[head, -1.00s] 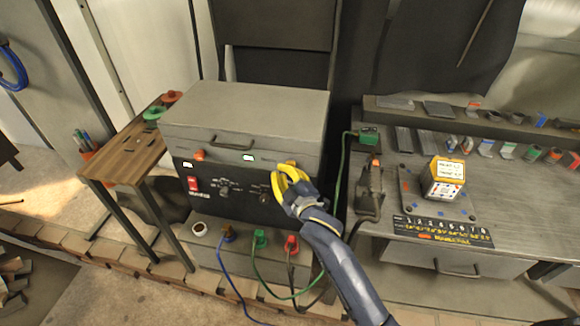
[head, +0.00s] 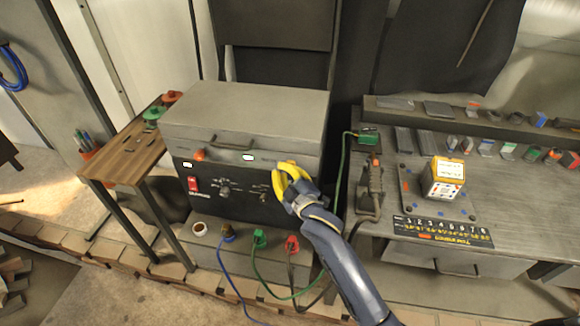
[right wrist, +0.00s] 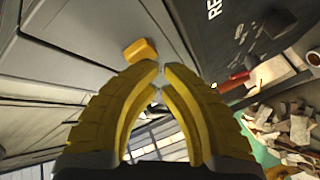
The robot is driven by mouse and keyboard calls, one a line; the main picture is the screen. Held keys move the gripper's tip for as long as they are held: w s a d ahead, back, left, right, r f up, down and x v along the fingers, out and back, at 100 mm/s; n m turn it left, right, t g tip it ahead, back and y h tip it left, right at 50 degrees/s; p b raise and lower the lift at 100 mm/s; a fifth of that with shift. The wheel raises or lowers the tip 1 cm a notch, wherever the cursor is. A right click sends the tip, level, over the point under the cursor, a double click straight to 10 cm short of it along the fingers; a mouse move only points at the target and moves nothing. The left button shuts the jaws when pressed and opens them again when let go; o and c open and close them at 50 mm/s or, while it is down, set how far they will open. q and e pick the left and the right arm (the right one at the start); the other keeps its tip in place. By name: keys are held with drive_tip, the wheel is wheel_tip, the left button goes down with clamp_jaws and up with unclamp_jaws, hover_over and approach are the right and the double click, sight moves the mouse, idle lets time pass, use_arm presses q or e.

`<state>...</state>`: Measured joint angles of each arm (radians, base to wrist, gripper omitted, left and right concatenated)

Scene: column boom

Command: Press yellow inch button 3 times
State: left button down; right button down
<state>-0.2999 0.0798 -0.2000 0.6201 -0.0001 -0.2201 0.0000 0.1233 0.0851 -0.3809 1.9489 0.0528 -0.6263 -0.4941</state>
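The yellow inch button (right wrist: 141,50) shows in the right wrist view as a small yellow-orange block on the grey machine face, just beyond and slightly left of my fingertips. I cannot tell whether they touch. In the head view my right gripper (head: 283,171) is at the right upper part of the dark control panel (head: 230,197), and its yellow fingers hide the button there. In the right wrist view the fingertips (right wrist: 162,66) come together with nothing between them. My left gripper is not in view.
The grey machine box (head: 245,115) has an orange-red button (head: 199,155), a red switch (head: 193,184) and knobs. Cable plugs, including a green one (head: 259,237), stand below. A workbench (head: 400,270) with tools is at the right, a wooden side table (head: 125,160) at the left.

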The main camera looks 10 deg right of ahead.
drive_tip(key=shift+w+d, duration=0.1)
drive_tip(key=shift+w, duration=0.1)
drive_tip(key=shift+s, duration=0.15)
idle(0.5)
drive_tip(key=shift+s+a, duration=0.35)
drive_tip(key=shift+s, duration=0.4)
drive_tip(key=shift+s, duration=0.1)
drive_tip(key=s, duration=0.1)
drive_tip(key=s+a, duration=0.1)
drive_tip(key=s, duration=0.2)
drive_tip(key=shift+s+a, duration=0.25)
drive_tip(key=shift+a, duration=0.05)
idle(0.4)
drive_tip(key=c, duration=2.1)
unclamp_jaws()
clamp_jaws()
